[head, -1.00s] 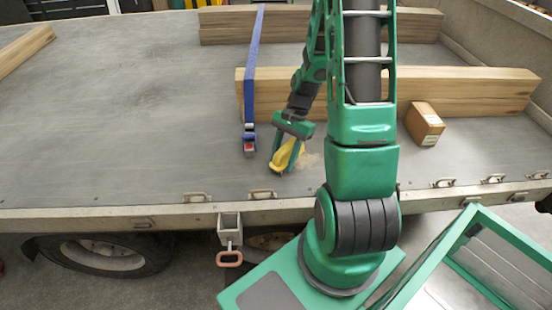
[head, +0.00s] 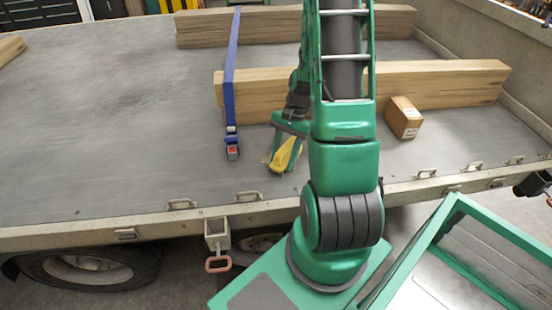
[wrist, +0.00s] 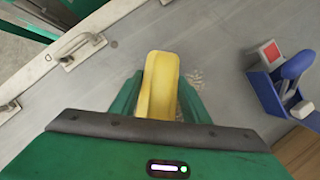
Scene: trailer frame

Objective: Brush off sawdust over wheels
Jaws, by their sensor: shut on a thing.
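My gripper (head: 287,146) is shut on a yellow brush (head: 283,157), its fingers on either side of it. The brush is low over the grey trailer bed (head: 110,130), near the front edge; I cannot tell whether it touches the bed. The brush also shows in the wrist view (wrist: 160,85), pointing away between the green fingers. A small patch of pale sawdust (wrist: 195,77) lies on the bed just right of the brush there. The wheels (head: 90,270) are below the bed edge, the second one (head: 258,244) partly hidden by my base.
A blue strap with a ratchet (head: 231,140) lies left of the brush and crosses the timber beams (head: 440,85). Metal latches (head: 182,204) line the front edge.

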